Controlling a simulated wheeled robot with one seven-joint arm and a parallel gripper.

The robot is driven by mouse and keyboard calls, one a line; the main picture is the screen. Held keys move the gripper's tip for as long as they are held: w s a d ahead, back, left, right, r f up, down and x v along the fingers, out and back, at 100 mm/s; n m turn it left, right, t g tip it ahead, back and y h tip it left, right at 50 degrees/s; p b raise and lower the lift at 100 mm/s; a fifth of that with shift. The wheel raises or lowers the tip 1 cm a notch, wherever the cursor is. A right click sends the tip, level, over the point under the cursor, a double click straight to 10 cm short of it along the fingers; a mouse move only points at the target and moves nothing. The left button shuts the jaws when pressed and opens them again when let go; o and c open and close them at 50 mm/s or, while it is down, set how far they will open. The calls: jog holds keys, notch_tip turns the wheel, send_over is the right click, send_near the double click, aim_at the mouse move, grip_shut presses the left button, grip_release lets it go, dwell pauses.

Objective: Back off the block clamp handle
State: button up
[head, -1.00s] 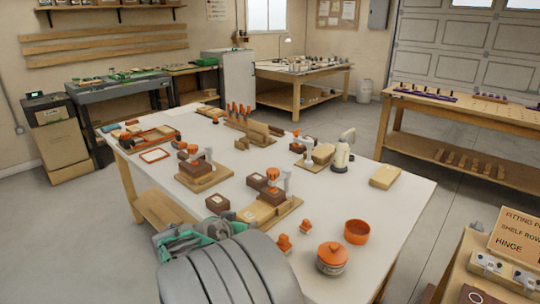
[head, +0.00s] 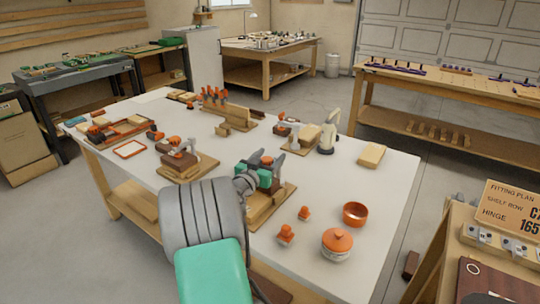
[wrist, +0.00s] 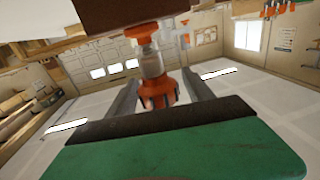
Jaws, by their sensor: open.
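The block clamp stands on a wooden base (head: 280,212) near the front middle of the white table. Its orange handle (head: 267,160) shows just above my gripper in the head view. In the wrist view the ribbed orange handle (wrist: 157,90) sits on a grey screw, with a dark block (wrist: 125,12) at the top edge. My gripper (wrist: 160,95) is open, with one grey finger on each side of the handle. I cannot tell whether either finger touches it. In the head view, my gripper hides much of the clamp and the blocks.
Another clamp on a wooden base (head: 186,170) stands to the left, and a third (head: 290,142) behind. An orange bowl (head: 355,214), a lidded pot (head: 337,244) and two small orange-topped pieces (head: 285,233) lie to the right.

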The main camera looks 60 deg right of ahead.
jog(key=shift+d, duration=0.25)
jog(key=shift+c, duration=0.4)
grip_shut()
